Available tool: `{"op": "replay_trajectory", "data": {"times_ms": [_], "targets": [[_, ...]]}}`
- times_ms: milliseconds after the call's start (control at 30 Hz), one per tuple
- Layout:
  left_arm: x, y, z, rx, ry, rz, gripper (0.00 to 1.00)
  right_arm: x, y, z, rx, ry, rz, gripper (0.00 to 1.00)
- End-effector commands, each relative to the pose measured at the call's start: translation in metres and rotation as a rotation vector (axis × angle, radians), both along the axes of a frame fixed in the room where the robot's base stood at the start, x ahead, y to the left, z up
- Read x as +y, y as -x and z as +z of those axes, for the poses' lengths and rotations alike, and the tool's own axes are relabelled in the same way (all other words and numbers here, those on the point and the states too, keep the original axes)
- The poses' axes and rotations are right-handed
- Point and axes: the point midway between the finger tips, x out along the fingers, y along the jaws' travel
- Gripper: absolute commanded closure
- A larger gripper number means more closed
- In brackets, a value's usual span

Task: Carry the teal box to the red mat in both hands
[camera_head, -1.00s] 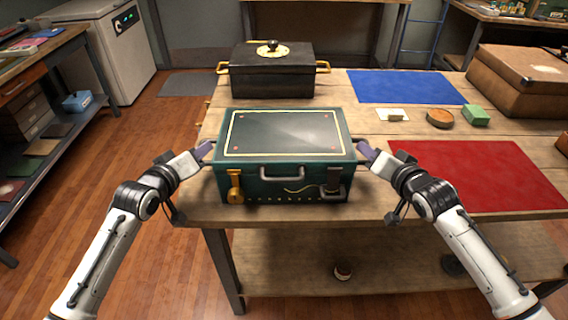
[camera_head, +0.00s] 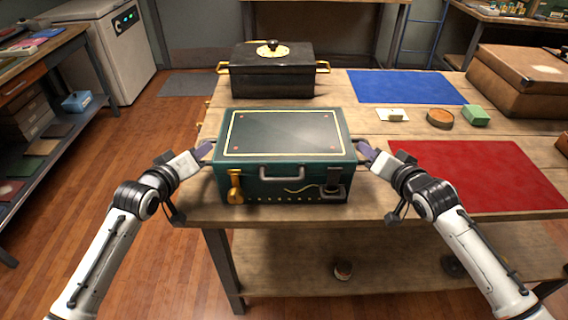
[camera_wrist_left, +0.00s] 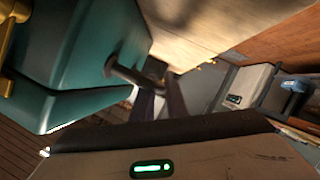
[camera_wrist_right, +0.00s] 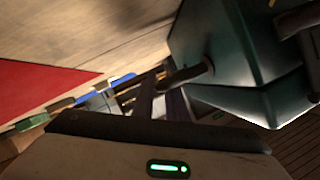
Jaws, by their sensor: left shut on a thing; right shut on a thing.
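The teal box (camera_head: 284,157) stands upright near the front edge of the wooden table, with a dark lid, a yellow border and a front handle. The red mat (camera_head: 480,175) lies flat on the table to its right. My left gripper (camera_head: 207,152) is shut on the handle at the box's left side; the handle also shows in the left wrist view (camera_wrist_left: 133,76). My right gripper (camera_head: 365,152) is shut on the handle at its right side, seen in the right wrist view (camera_wrist_right: 187,75). I cannot tell whether the box touches the table.
A black box with gold handles (camera_head: 272,72) stands behind the teal box. A blue mat (camera_head: 405,87) lies at the back. A brown case (camera_head: 520,80) stands back right.

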Motion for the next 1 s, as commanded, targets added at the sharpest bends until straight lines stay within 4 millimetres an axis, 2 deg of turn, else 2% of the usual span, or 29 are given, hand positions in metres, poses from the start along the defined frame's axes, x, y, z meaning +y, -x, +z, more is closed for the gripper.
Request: {"op": "replay_trajectory", "data": {"times_ms": [200,467,1000], "targets": [[0.003,0.0,-0.002,0.005,0.001,0.006,1.0,0.0,0.001,-0.004,0.005,0.007,0.002,1.0],[0.003,-0.002,0.007,-0.003,0.003,0.006,1.0,0.0,0.0,0.005,-0.003,0.006,0.002,1.0],[0.004,-0.002,0.052,-0.007,0.003,0.008,1.0,0.001,0.0,0.051,-0.007,0.003,0.004,1.0]]}}
